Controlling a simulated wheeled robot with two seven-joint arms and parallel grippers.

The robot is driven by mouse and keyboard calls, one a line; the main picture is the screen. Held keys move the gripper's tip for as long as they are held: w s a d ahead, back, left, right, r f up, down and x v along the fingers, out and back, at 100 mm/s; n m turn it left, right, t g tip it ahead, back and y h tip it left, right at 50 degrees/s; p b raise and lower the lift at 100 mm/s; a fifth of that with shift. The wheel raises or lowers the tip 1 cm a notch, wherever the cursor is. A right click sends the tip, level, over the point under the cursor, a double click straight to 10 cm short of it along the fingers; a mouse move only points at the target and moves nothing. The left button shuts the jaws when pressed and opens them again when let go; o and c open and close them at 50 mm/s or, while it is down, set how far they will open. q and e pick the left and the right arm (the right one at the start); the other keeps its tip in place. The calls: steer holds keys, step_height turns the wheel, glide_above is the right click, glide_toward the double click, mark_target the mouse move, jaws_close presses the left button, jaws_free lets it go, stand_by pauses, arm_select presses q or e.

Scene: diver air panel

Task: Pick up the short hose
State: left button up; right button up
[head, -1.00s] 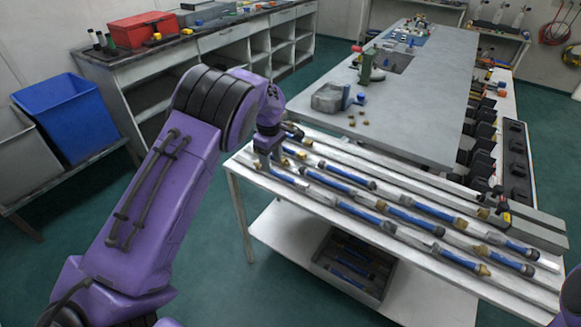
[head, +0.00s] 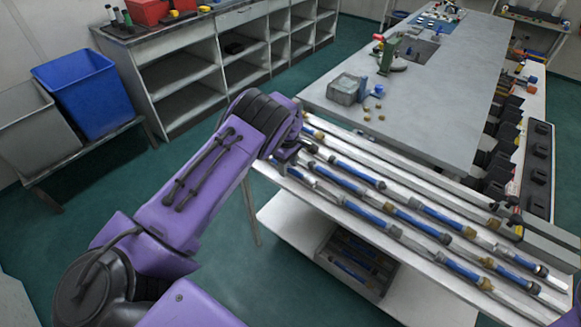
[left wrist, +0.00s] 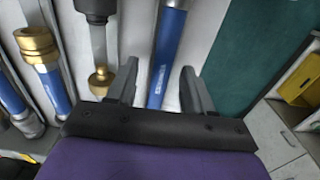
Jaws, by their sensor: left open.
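Several blue hoses with metal and brass end fittings lie in rows on the white rack table (head: 285,222). The frames do not make clear which one is the short hose. My left gripper (head: 287,157) is at the left end of the rows. In the left wrist view, its open fingers (left wrist: 160,84) stand on either side of a blue hose (left wrist: 165,62), with nothing clamped. The hose's lower end is hidden behind the gripper body. Another blue hose with a brass fitting (left wrist: 40,50) lies to the left. My right gripper is not in view.
A dark fitting with a brass tip (left wrist: 100,75) lies close beside the left finger. A crate (head: 335,268) with more hoses is on the lower shelf. A grey workbench (head: 425,125) with a green tool (head: 387,57) stands behind. Blue bin (head: 85,92) at left.

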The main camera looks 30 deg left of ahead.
arm_select(q)
jaws_close()
